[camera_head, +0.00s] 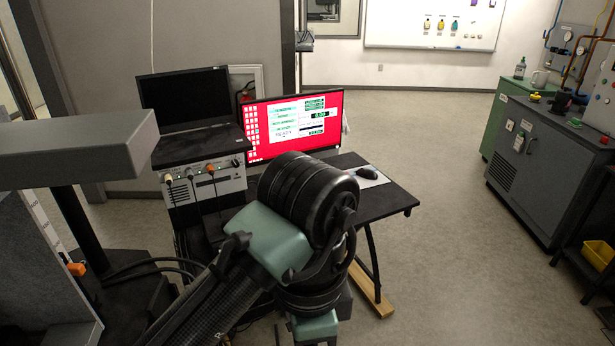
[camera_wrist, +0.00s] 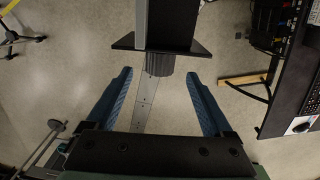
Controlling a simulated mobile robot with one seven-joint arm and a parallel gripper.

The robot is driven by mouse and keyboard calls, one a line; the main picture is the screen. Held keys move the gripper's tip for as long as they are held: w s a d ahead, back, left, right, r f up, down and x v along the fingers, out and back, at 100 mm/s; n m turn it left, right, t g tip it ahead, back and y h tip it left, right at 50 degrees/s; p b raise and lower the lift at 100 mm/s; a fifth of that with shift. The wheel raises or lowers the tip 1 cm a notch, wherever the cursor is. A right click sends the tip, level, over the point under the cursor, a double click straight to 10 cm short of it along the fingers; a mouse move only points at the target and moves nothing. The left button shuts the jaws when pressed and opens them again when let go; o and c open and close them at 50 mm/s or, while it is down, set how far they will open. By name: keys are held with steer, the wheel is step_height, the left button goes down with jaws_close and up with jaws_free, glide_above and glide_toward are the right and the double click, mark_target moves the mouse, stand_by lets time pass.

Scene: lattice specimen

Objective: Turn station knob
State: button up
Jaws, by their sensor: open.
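In the wrist view, my gripper (camera_wrist: 159,77) is open, with two blue ridged fingers spread apart and nothing gripped. A dark grey ribbed cylinder (camera_wrist: 160,64) shows at the gap between the fingertips, under a black plate-like part (camera_wrist: 182,42); it looks apart from both fingers. I cannot tell whether this cylinder is the station knob. In the head view my arm fills the lower middle and my gripper's fingers are not visible. The instrument box (camera_head: 207,184) carries small connectors and plugged cables; no knob is clear there.
A grey machine (camera_head: 75,145) stands close at left. A pale perforated strip (camera_wrist: 146,103) shows below the cylinder. A grey cabinet (camera_head: 535,165) stands right; the floor between is clear.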

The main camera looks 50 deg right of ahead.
steer(key=shift+f, duration=2.75)
steer(key=c, duration=1.4)
steer(key=shift+o, duration=0.2)
steer(key=shift+r, duration=0.1)
